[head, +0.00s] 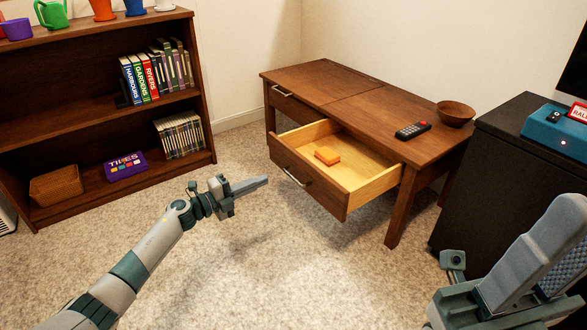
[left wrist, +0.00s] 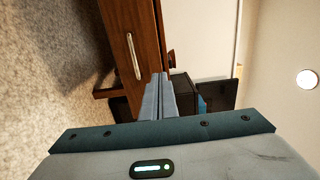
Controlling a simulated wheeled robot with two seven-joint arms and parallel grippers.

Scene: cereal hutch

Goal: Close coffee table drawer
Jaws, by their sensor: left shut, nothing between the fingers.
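The wooden coffee table (head: 352,84) stands against the back wall. Its front drawer (head: 304,185) is pulled well out and shows a pale inside with an orange block (head: 327,156) in it. A second drawer (head: 284,97) at the table's left end is shut. My left gripper (head: 266,181) is shut and empty, in front and to the left of the open drawer, apart from it. In the left wrist view the drawer front with its handle (left wrist: 134,56) lies beyond the shut fingers (left wrist: 159,97).
A remote (head: 413,130) and a wooden bowl (head: 455,114) are on the tabletop. A dark cabinet (head: 513,160) stands to the right. A bookshelf (head: 99,117) with books and a purple box stands at the left. The carpet (head: 330,260) before the drawer is clear.

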